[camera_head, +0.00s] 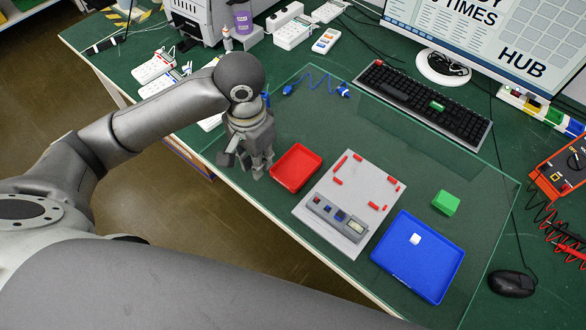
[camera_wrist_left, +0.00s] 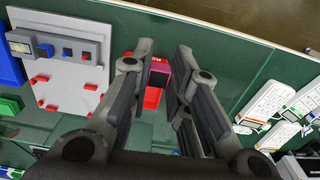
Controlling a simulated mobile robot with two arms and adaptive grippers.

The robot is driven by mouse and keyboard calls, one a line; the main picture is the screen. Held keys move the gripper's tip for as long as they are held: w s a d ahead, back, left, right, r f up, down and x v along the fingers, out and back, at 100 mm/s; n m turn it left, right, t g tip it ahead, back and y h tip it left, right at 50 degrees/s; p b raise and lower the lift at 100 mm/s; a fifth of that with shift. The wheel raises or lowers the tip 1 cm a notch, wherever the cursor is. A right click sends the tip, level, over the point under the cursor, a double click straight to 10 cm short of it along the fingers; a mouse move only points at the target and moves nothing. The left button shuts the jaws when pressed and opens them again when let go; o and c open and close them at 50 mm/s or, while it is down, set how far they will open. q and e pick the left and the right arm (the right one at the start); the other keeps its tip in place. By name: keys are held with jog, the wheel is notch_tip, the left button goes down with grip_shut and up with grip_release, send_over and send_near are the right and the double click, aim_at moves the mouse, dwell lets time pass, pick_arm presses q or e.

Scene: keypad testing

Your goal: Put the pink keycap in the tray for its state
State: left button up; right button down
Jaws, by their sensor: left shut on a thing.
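My left gripper (camera_head: 259,168) points down just left of the red tray (camera_head: 295,146), near the table's front edge. It is shut on the pink keycap (camera_wrist_left: 160,68), which shows between the fingers in the left wrist view. The keycap is hidden in the head view. The red tray looks empty. The blue tray (camera_head: 408,275), at the lower right, holds one white keycap (camera_head: 415,239). A grey test board (camera_head: 352,190) with red corner pieces lies between the trays. Its front panel (camera_head: 335,216) has small buttons and a display, too small to read. My right gripper is out of view.
A green block (camera_head: 446,203) stands behind the blue tray. A black keyboard (camera_head: 422,104) with a green key lies at the back, below a monitor (camera_head: 490,35). A mouse (camera_head: 511,284) and a red multimeter (camera_head: 565,165) are at the right. White devices (camera_head: 155,68) stand at the left.

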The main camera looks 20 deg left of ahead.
pick_arm(q)
jog(key=shift+w+f, duration=0.1)
jog(key=shift+f, duration=0.4)
jog(key=w+d+f, duration=0.4)
jog(key=w, duration=0.4)
send_over(300, 163)
jog(key=f, duration=0.4)
jog(key=shift+s+a+f, duration=0.15)
jog(key=shift+s+f, duration=0.15)
jog(key=shift+s, duration=0.05)
jog(key=shift+w+f, duration=0.35)
jog(key=shift+f, duration=1.75)
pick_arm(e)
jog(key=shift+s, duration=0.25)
pick_arm(q)
jog(key=shift+f, duration=0.1)
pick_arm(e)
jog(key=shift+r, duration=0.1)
pick_arm(q)
jog(key=o, duration=0.4)
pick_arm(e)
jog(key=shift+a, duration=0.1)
